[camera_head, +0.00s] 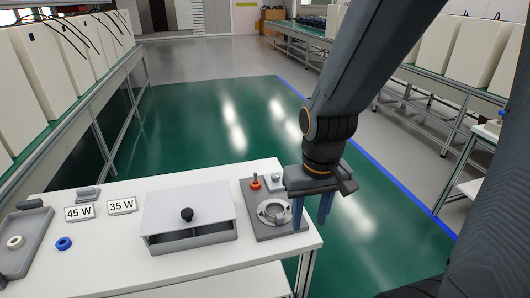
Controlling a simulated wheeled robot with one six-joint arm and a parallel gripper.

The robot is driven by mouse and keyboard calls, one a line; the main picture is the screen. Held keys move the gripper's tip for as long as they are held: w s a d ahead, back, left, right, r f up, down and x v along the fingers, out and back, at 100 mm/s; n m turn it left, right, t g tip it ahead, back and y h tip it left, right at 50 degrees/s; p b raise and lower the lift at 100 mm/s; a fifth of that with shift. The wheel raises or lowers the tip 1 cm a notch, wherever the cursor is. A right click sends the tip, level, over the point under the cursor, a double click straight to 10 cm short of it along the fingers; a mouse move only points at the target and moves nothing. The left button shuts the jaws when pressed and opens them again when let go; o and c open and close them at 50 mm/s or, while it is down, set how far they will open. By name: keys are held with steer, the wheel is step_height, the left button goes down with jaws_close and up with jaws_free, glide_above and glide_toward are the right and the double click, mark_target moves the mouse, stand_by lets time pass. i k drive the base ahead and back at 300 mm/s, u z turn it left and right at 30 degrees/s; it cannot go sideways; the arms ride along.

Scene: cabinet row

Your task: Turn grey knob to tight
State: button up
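A grey knob (273,212) sits inside a light round ring on a dark grey panel (258,230) at the right end of the white table. Any marking for tight is too small to read. My gripper (312,212) hangs at the table's right edge, just right of the knob in the picture. Its two blue fingers point down and stand apart, with nothing seen between them. The left finger overlaps the panel's right edge in this view. I cannot tell how high the fingertips are above the table, and I see no contact with the knob.
On the same panel are an orange-red control (255,183) and a small grey block (276,179). Left are a grey box with a black knob (187,214), 35 W (122,206) and 45 W (79,212) signs, a blue ring (64,243) and a tray (27,232).

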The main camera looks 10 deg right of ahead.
mark_target(275, 177)
steer(key=k, duration=1.25)
steer(key=u, duration=0.6)
steer(key=i, duration=1.6)
steer(key=z, duration=0.55)
